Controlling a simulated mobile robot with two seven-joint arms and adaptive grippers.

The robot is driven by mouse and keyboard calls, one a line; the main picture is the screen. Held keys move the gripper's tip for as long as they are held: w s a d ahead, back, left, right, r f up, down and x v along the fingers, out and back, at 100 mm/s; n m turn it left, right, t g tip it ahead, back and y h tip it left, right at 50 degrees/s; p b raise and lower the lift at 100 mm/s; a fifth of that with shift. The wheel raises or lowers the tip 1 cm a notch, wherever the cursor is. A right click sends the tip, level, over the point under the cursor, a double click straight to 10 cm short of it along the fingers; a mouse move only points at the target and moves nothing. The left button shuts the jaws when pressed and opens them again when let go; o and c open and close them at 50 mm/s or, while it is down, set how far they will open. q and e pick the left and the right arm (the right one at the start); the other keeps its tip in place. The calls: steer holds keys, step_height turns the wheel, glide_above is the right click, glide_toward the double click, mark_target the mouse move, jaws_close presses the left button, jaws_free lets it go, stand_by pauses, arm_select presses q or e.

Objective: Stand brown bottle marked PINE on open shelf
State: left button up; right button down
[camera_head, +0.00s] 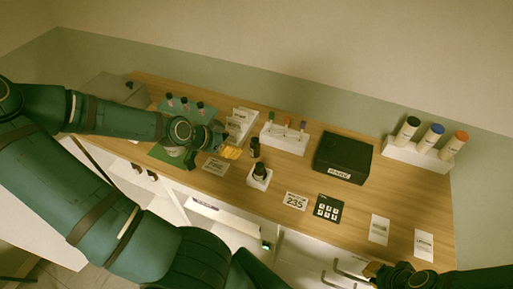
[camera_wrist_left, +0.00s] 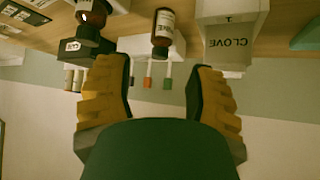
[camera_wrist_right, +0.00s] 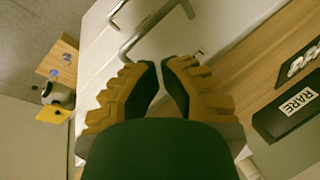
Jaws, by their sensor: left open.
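A small brown bottle with a white label (camera_head: 255,146) stands on the desk just right of my left gripper (camera_head: 231,153). In the left wrist view a brown bottle (camera_wrist_left: 163,35) appears upside down, beyond and between my open left fingertips (camera_wrist_left: 157,70), apart from them. Its label is too small to read surely. Another dark bottle (camera_head: 260,170) stands on a white block nearer the front; it also shows in the left wrist view (camera_wrist_left: 92,14). An open white shelf space (camera_head: 225,222) is below the desk front. My right gripper (camera_wrist_right: 161,75) is empty, its fingertips nearly together.
A white CLOVE box (camera_wrist_left: 226,45) is beside the bottle. A white tube rack (camera_head: 285,140) and a black box (camera_head: 343,158) stand behind. A white rack with three capped bottles (camera_head: 418,156) is at right. Metal handles (camera_wrist_right: 150,32) lie beyond my right fingertips.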

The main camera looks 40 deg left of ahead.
mark_target(251, 149)
arm_select(q)
steer(key=shift+x, duration=2.8)
steer(key=shift+b+x, duration=0.45)
steer(key=shift+x, duration=1.25)
steer(key=shift+a+b+x, duration=0.1)
steer(key=shift+b+x, duration=0.1)
steer(key=shift+x, duration=1)
steer(key=shift+a+b+x, duration=0.15)
steer(key=shift+b+x, duration=0.05)
steer(key=shift+x, duration=0.95)
steer(key=shift+s+f, duration=0.15)
jaws_close()
